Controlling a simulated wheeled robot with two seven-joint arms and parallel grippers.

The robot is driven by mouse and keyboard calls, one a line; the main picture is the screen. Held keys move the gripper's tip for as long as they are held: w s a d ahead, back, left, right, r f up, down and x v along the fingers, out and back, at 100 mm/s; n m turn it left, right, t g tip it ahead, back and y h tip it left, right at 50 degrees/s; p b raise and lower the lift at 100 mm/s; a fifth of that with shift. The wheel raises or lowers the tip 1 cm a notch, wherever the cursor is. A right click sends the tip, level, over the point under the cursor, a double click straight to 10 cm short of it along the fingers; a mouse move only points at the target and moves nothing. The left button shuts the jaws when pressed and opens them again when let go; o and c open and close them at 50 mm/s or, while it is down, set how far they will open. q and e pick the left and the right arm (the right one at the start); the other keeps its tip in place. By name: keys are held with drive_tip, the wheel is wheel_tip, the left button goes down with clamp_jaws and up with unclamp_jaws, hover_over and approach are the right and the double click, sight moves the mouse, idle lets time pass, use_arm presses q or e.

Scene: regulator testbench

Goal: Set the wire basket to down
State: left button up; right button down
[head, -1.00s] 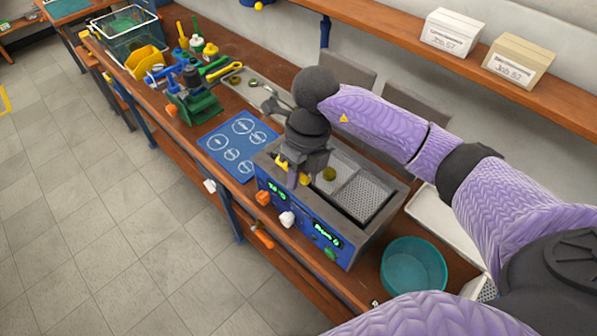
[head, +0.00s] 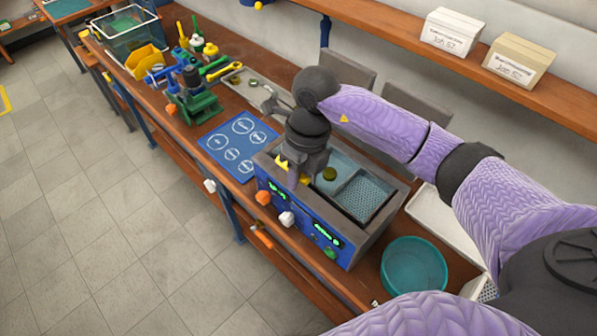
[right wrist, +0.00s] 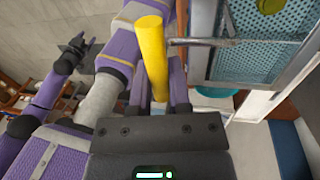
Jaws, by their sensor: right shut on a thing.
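The wire basket (head: 365,195) is a mesh tray inside the open tank of the blue bench-top cleaner (head: 300,220). Its mesh looks bluish, as if under liquid, and it also shows in the right wrist view (right wrist: 245,60). An olive-green round part (head: 329,174) shows in the tank area. My right gripper (head: 292,172) is at the tank's left end, shut on the basket's yellow handle (right wrist: 151,50). A metal rod joins the handle to the basket. My left gripper (right wrist: 82,48) is small in the right wrist view, away from the basket; its jaw state is unclear.
A teal bowl (head: 414,266) stands right of the cleaner. A blue mat with circles (head: 238,145) lies to its left, and a green fixture (head: 195,100) with tools stands beyond. Boxes (head: 452,32) sit on the wall shelf. The floor at left is clear.

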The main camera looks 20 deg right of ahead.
wheel_tip(320, 180, down, 7)
drive_tip(key=b, duration=0.5)
drive_tip(key=c, duration=0.6)
unclamp_jaws()
drive_tip(key=shift+r, duration=0.1)
drive_tip(key=r, duration=0.3)
drive_tip(key=d+r, duration=0.1)
drive_tip(key=r, duration=0.2)
drive_tip(key=d+r, duration=0.1)
drive_tip(key=r, duration=0.2)
drive_tip(key=shift+w+r, duration=0.35)
